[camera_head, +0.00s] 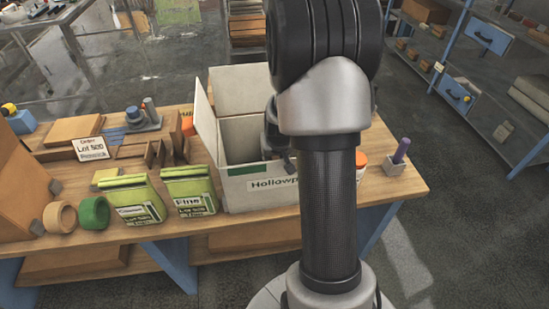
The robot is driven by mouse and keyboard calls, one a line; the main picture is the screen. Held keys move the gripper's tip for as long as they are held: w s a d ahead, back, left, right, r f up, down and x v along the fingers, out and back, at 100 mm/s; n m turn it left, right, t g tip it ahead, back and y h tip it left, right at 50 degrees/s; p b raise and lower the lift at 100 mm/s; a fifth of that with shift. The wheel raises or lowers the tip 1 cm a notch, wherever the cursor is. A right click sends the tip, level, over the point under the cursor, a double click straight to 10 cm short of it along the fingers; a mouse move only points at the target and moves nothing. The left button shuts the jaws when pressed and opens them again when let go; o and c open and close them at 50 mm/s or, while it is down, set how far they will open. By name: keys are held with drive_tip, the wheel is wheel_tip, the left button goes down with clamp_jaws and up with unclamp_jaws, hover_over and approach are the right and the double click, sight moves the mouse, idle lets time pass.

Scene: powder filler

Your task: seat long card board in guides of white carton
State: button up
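The white carton (235,188) stands open on the wooden table, with a label reading "Hollowp…" on its front. One flap (206,117) stands up on its left, and a tall pale panel (240,88) rises at its back. I cannot tell whether this panel is a flap or the long card board. My gripper (281,160) is at the carton's right part, over or inside the opening. My arm hides most of it, so I cannot see its fingers clearly or whether it holds anything. The guides inside the carton cannot be made out.
Two green-topped packets (190,190), a green ring (94,213) and a tan ring (60,217) stand left of the carton. Behind them are wooden pieces and a sign (90,148). A purple stick in a holder (395,166) stands at the table's right end.

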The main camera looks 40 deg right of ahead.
drive_tip(key=shift+s+a+f, duration=0.2)
drive_tip(key=shift+s+f, duration=0.1)
drive_tip(key=shift+f, duration=0.1)
drive_tip(key=shift+r, duration=0.1)
drive_tip(key=p+v, duration=0.1)
drive_tip(key=v, duration=0.3)
drive_tip(key=p+v, duration=0.2)
drive_tip(key=v, duration=0.2)
drive_tip(key=w+p+v, duration=0.1)
drive_tip(key=v, duration=0.3)
drive_tip(key=shift+s+d+r, duration=0.1)
drive_tip(key=shift+d+r, duration=0.1)
drive_tip(key=shift+r, duration=0.15)
drive_tip(key=s+a+r+n+y, duration=0.1)
drive_tip(key=s+a+r+n, duration=0.25)
drive_tip(key=a+r, duration=0.9)
drive_tip(key=s+a+r+n+y, duration=0.1)
drive_tip(key=s+a+r+n, duration=0.1)
drive_tip(key=s+a, duration=1)
drive_tip(key=shift+s+r+n+t, duration=0.3)
drive_tip(key=shift+s+n, duration=0.15)
